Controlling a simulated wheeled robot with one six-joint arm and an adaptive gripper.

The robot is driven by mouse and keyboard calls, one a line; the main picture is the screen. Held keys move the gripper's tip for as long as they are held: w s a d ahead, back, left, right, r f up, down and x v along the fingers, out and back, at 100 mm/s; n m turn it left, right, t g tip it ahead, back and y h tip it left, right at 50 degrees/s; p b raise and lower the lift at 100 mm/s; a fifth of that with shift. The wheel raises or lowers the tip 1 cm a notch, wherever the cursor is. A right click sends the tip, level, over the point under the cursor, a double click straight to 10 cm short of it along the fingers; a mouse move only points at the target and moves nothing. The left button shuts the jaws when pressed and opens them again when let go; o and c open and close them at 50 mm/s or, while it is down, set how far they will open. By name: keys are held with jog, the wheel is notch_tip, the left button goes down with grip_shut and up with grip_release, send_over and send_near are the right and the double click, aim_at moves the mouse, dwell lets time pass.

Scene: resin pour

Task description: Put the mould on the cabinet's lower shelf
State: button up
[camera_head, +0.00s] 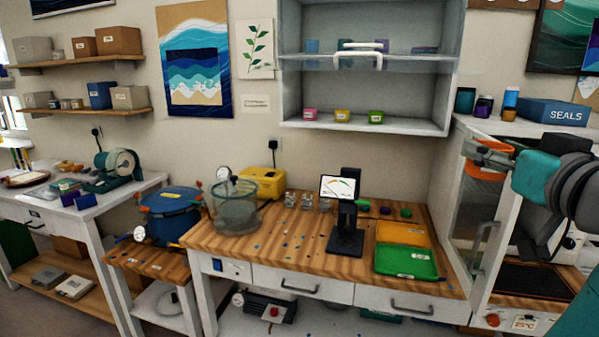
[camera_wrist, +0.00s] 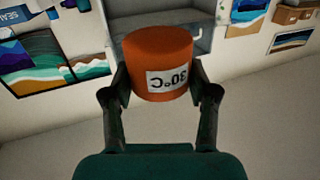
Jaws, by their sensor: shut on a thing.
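An orange round mould (camera_wrist: 158,50) with a white label reading "30°C" upside down is held in my gripper (camera_wrist: 158,82). The two dark fingers press on its sides. In the head view the orange mould (camera_head: 493,147) shows at the right, in the air in front of a white cabinet (camera_head: 483,303) with a temperature display. The cabinet's glass door (camera_head: 474,205) stands open at its left. A dark lower shelf (camera_head: 540,278) shows inside, low down. My arm hides much of the cabinet's inside.
A wall cabinet (camera_head: 287,100) holds small pink, yellow and green containers. The wooden bench (camera_head: 290,255) carries a scale (camera_head: 345,240), orange and green trays (camera_head: 405,262) and a clear chamber (camera_head: 236,205). A blue SEALS box (camera_head: 552,113) and jars stand above the white cabinet.

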jog(key=w+f, duration=1.5)
jog(key=f, duration=0.3)
notch_tip(320, 180, down, 21)
jog(key=w+a+m+h, duration=0.1)
jog(key=w+a+h, duration=0.1)
jog(key=s+a+f, duration=0.2)
jog(key=s+f, duration=0.1)
jog(key=f, duration=0.7)
jog(key=s+a+f, duration=0.2)
jog(key=s+f, duration=0.2)
jog(key=f, duration=0.7)
jog(key=s+a+f, duration=0.1)
jog(key=s+f, duration=0.6)
jog(key=s+a+f+y, duration=0.1)
jog(key=s+a+f, duration=0.1)
jog(key=s+f, duration=0.5)
jog(key=shift+a+f+n, duration=0.25)
jog(key=shift+f+n, duration=0.05)
jog(key=shift+f, duration=0.4)
